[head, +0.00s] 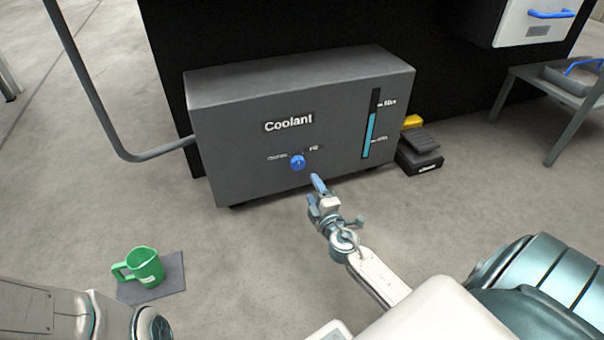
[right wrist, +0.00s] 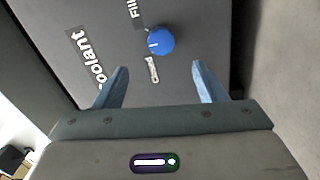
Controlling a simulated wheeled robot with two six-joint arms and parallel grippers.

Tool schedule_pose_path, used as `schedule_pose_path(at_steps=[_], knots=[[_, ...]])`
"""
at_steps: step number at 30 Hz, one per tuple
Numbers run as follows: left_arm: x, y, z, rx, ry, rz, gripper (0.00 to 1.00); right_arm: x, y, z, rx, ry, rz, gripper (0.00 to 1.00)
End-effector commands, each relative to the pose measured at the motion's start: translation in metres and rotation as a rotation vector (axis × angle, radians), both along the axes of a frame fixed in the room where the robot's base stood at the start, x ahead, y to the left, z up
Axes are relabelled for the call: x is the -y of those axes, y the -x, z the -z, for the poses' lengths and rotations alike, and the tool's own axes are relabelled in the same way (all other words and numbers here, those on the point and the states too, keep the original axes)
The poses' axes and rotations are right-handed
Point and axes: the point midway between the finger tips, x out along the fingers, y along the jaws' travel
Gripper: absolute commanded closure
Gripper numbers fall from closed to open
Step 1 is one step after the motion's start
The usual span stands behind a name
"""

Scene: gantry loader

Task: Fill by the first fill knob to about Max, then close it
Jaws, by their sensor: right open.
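The dark grey coolant tank (head: 240,155) stands on the floor, its front facing me. Its blue fill knob (head: 298,162) sits below the Coolant label, between the Closed and Fill labels; it also shows in the right wrist view (right wrist: 160,40). There its white mark appears to point between the two labels. The gauge (head: 371,125) at the tank's right shows blue liquid with its top a little below Max, well above Min. My right gripper (head: 316,186) is open and empty, short of the knob, its fingers (right wrist: 162,82) apart from it. My left gripper is out of view.
A green mug (head: 146,266) stands on a grey mat (head: 170,283) at the lower left. A pipe (head: 95,95) joins the tank's left side. A black box (head: 420,162) and a yellow item (head: 411,121) lie right of the tank. A stand (head: 530,90) is far right.

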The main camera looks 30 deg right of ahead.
Motion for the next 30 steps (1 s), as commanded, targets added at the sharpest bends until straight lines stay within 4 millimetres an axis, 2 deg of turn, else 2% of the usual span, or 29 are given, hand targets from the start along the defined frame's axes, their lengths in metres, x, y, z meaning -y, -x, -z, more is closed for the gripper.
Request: schedule_pose_path(at_steps=[6, 9, 13, 16, 20, 23, 30], knots=[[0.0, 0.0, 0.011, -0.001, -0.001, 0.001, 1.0, -0.001, 0.003, 0.002, 0.145, -0.595, -0.002, 0.35], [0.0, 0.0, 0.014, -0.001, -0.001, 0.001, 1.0, -0.002, 0.004, 0.002, 0.203, -0.832, -0.003, 0.35], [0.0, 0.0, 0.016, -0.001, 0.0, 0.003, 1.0, -0.003, 0.005, 0.002, 0.255, -1.055, -0.004, 0.35], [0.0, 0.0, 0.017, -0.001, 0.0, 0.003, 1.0, -0.003, 0.005, 0.001, 0.278, -1.151, -0.004, 0.35], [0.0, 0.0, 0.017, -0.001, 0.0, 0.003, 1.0, -0.002, 0.0, 0.001, 0.288, -1.193, -0.004, 0.35], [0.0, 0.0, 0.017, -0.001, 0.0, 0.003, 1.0, 0.001, -0.012, 0.0, 0.29, -1.193, -0.004, 0.35], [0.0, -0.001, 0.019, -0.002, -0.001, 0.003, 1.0, 0.011, -0.056, 0.0, 0.29, -1.192, -0.004, 0.35]])
